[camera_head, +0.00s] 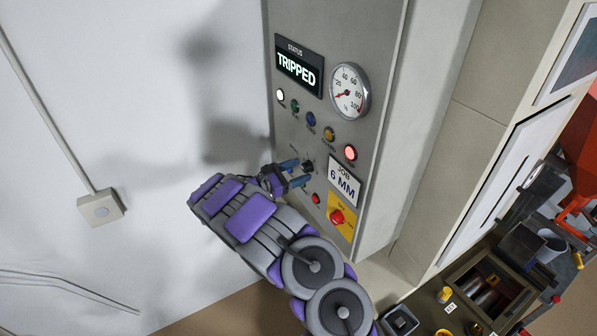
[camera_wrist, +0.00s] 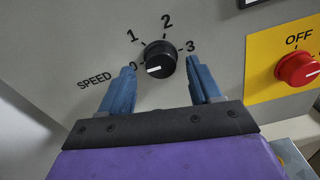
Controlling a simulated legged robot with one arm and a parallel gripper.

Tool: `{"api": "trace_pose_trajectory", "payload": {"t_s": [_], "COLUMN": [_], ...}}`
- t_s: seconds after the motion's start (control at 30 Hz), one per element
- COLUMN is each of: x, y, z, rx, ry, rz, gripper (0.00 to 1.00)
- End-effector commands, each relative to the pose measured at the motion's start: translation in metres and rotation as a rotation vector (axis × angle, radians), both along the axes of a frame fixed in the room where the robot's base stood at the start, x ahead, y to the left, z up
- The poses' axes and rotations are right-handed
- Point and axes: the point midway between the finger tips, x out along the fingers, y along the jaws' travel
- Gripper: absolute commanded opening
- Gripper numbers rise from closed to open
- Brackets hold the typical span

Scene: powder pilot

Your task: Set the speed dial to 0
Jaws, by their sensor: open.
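The speed dial (camera_wrist: 160,58) is a black round knob on the grey panel, with SPEED and the numbers 1, 2 and 3 around it. Its white mark points to the lower left, toward the 0 label, which is partly hidden by a finger. My gripper (camera_wrist: 161,72) is open, its blue fingers on either side of the knob with gaps visible. I cannot tell how far the tips are from the panel. In the head view the dial (camera_head: 308,166) shows just beyond my gripper (camera_head: 296,174).
A red OFF switch (camera_wrist: 298,68) on a yellow plate is right of the dial. The panel also holds a TRIPPED display (camera_head: 299,68), a round gauge (camera_head: 349,91), several coloured lamps or buttons, and a 6 MM job card (camera_head: 343,181). A wall box (camera_head: 101,207) is at left.

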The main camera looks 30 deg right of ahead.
Motion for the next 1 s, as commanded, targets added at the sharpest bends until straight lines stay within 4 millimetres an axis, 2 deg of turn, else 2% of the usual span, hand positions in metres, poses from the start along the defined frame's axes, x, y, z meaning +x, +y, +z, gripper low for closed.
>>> {"api": "trace_pose_trajectory", "payload": {"t_s": [0.6, 0.8, 1.0], "x": [0.008, 0.01, 0.01], "y": [0.129, 0.156, 0.165], "z": [-0.002, -0.001, -0.001], "rx": [0.002, 0.003, 0.003], "ry": [-0.001, -0.002, 0.001], "rz": [0.003, 0.002, 0.001], "gripper": [0.63, 0.63, 0.63]}}
